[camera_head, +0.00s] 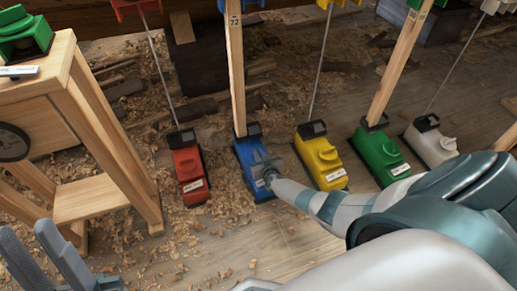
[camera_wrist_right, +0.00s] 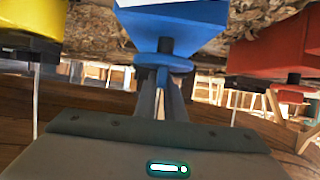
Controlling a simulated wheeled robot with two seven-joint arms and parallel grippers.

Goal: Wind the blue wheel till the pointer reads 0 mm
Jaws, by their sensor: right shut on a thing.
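The blue unit (camera_head: 244,152) stands on the shavings-covered floor with a dark block at its top end and a wooden prop (camera_head: 236,70) rising behind it. In the right wrist view, the gripper's fingers (camera_wrist_right: 166,88) are shut on a small blue part, seemingly the blue wheel (camera_wrist_right: 165,62), under the blue body (camera_wrist_right: 172,28). No pointer or mm scale can be read. My left gripper (camera_head: 42,258) is at the lower left, its fingers apart and empty.
A red unit (camera_head: 189,172) stands close left of the blue one, and yellow (camera_head: 318,157), green (camera_head: 381,152) and white (camera_head: 430,142) units stand to the right. Rods and props rise from them. A wooden stand (camera_head: 90,130) is at the left.

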